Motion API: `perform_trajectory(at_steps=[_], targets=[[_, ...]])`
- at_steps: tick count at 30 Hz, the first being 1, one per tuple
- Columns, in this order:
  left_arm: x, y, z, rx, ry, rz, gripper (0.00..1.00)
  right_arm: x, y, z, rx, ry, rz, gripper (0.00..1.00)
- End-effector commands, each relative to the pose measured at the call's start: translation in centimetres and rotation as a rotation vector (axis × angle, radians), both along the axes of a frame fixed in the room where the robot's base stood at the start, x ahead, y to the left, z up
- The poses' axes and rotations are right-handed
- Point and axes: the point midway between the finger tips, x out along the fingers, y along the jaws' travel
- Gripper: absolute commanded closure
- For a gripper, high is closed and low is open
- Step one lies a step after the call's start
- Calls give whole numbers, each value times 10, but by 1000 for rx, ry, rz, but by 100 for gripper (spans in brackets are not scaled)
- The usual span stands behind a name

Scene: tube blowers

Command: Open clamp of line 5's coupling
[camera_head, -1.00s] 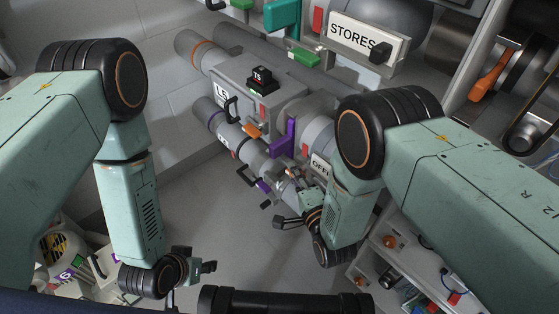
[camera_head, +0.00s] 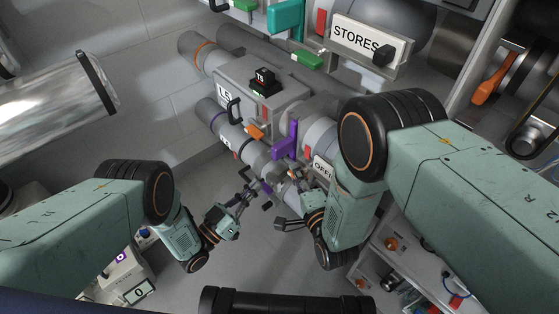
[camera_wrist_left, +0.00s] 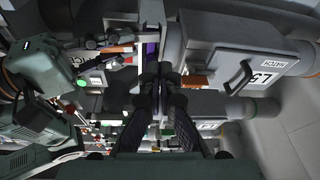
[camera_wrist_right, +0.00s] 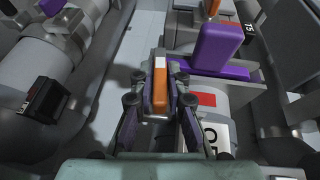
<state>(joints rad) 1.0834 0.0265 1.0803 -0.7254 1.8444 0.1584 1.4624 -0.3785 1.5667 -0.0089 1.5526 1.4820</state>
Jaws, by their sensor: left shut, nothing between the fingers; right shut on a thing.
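The line 5 box marked L5 (camera_head: 223,93) stands at mid-left in the head view, and its L5 label shows in the left wrist view (camera_wrist_left: 267,78). A purple lever (camera_head: 285,142) stands on the pipe beside it. My right gripper (camera_head: 293,176) is below that lever. In the right wrist view my right gripper (camera_wrist_right: 159,103) is shut on an orange lever with a pale end (camera_wrist_right: 160,83). A purple part (camera_wrist_right: 220,52) lies just beyond. My left gripper (camera_head: 244,193) is shut and empty near the lower pipe. Its closed fingers (camera_wrist_left: 162,76) also show in the left wrist view.
A small orange handle (camera_head: 255,131) and a black handle (camera_head: 234,111) stick out near the L5 box. The STORES plate (camera_head: 355,37) is above. Shelves with loose items (camera_head: 405,262) stand at lower right. Open floor (camera_head: 215,190) lies under the pipes.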

Motion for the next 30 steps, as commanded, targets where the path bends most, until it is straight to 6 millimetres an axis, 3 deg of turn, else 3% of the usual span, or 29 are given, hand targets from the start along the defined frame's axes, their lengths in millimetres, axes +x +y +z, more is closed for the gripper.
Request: perform_trajectory(at_steps=[8,21,30], targets=[[1,-9,11,-36,-64,-37,100,0,0,0,-1,2,-1,100],[52,-55,35,-34,-62,-34,100,0,0,0,0,1,-1,100],[66,-66,40,-33,-60,-31,100,0,0,0,0,1,-1,100]])
